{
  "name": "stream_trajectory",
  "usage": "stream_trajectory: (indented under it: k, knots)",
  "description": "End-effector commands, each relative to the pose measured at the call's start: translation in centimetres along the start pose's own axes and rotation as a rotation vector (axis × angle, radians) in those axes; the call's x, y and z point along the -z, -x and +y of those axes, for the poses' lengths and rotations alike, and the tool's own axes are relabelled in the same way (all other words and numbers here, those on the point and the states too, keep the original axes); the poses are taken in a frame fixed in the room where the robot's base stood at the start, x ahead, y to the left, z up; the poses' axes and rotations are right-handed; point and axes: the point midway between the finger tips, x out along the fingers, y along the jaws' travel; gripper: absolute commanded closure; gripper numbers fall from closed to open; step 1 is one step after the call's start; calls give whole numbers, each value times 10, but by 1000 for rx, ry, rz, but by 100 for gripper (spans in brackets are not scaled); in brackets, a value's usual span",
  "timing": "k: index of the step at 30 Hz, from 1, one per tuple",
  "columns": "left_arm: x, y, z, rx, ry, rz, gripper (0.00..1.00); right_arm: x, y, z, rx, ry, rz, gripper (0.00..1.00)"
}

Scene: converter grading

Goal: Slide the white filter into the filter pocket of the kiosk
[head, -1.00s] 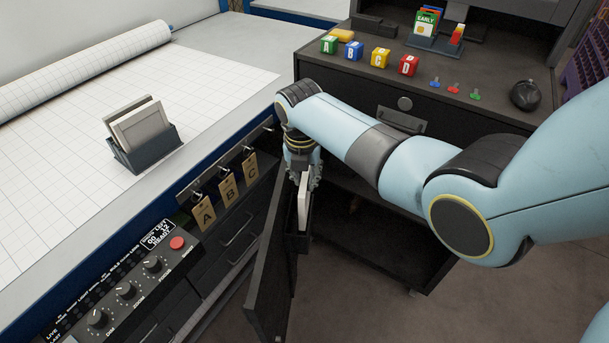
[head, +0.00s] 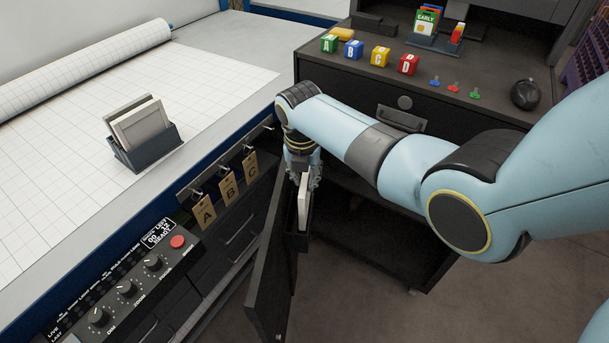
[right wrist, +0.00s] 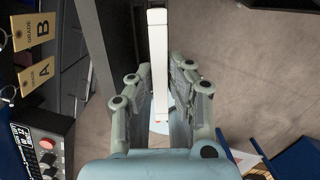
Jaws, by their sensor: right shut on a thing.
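The white filter (head: 304,205) is upright in my right gripper (head: 303,180), which is shut on its upper part. The filter's lower end is at the dark filter pocket (head: 298,241) on the inner side of the kiosk's open door (head: 268,265). The lower end appears to be within the pocket's mouth, but how deep I cannot tell. In the right wrist view the filter (right wrist: 159,55) shows edge-on as a white strip between the fingers. My left gripper is not in view.
A dark rack (head: 150,152) with filter-like plates stands on the gridded table. Tags A, B and C hang along the table's front edge. The dark kiosk (head: 440,130) carries lettered cubes, cards and a black mouse-like object. A control panel (head: 125,285) is at lower left.

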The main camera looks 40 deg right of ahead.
Motion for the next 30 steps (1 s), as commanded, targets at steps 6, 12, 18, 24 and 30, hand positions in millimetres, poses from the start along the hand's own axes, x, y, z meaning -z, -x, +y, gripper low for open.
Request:
stream_trajectory:
  k: [6,12,18,24,30]
  knots:
    - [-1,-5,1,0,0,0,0,1,-8,0,0,0,0,100]
    - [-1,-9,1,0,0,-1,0,2,-14,0,-1,0,-1,100]
    - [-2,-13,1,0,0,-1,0,3,-19,1,-1,0,-1,100]
    - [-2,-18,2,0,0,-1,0,4,-26,0,0,0,0,100]
    - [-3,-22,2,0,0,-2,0,5,-32,1,0,0,0,100]
